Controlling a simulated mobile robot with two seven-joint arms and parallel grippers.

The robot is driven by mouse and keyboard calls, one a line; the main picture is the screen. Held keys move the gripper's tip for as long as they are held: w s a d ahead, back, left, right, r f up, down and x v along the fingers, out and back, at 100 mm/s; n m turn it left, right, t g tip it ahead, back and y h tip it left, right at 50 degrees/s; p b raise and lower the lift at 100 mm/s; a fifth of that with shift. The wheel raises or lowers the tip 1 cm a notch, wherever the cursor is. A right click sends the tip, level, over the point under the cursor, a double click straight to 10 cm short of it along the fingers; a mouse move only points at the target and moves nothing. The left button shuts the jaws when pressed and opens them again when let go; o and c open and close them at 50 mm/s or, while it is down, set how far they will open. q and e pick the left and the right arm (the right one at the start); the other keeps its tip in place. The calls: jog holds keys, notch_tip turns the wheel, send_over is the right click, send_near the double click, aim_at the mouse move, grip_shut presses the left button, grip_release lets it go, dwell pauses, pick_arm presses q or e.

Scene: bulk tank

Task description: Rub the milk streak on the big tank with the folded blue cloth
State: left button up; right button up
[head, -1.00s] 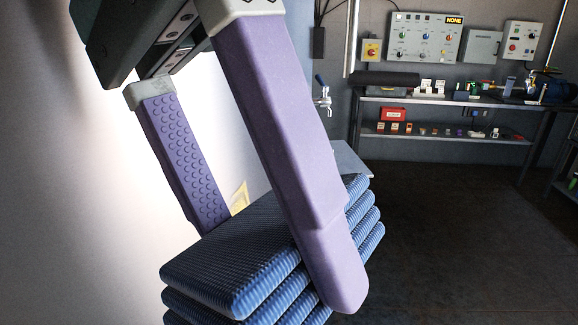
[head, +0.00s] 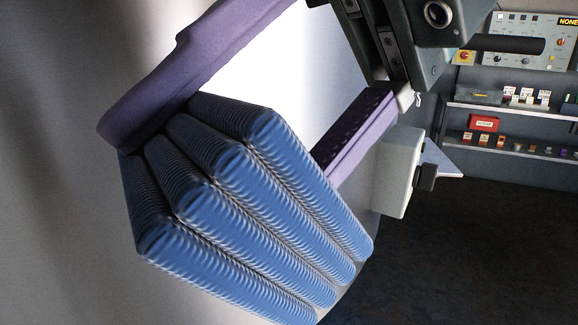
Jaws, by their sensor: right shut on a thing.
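The folded blue cloth (head: 235,215), a thick ribbed stack of several layers, fills the lower middle of the head view, tilted. My right gripper (head: 222,150) is shut on it with two purple fingers, one along its upper left end and the other partly hidden behind its right side. The big tank (head: 60,160) is the smooth pale wall at the left and behind the cloth, very bright between the fingers. I cannot make out a milk streak; cloth and fingers hide part of the tank. Whether the cloth touches the tank I cannot tell. My left gripper is not in view.
A pale box with a black knob (head: 398,172) stands right of the cloth. A shelf rack (head: 505,115) with small boxes, including a red box (head: 484,122), stands at the back right below a control panel (head: 528,42). The dark floor (head: 470,260) at lower right is clear.

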jog(key=f+m+t+y+b, duration=0.1)
jog(key=m, duration=0.1)
jog(key=w+m+t+y, duration=0.1)
jog(key=m+t, duration=0.1)
jog(key=f+m+t+y+b, duration=0.1)
jog(key=y, duration=0.1)
jog(key=shift+w+d+f+m+t+b, duration=0.2)
jog(key=shift+f+m+t+b, duration=0.1)
jog(key=shift+f+m, duration=0.1)
jog(key=w+d+f+m+t+b, duration=0.3)
jog(key=f+m+t+b, duration=0.25)
jog(key=f+t, duration=0.2)
jog(key=w+d+f+m+t+b, duration=0.35)
jog(key=f+m+t, duration=0.25)
jog(key=t, duration=0.2)
jog(key=x, duration=0.6)
jog(key=shift+f, duration=0.15)
jog(key=shift+w, duration=0.1)
jog(key=shift+w+a+p, duration=0.3)
jog(key=shift+w+a, duration=0.1)
jog(key=shift+x, duration=1.05)
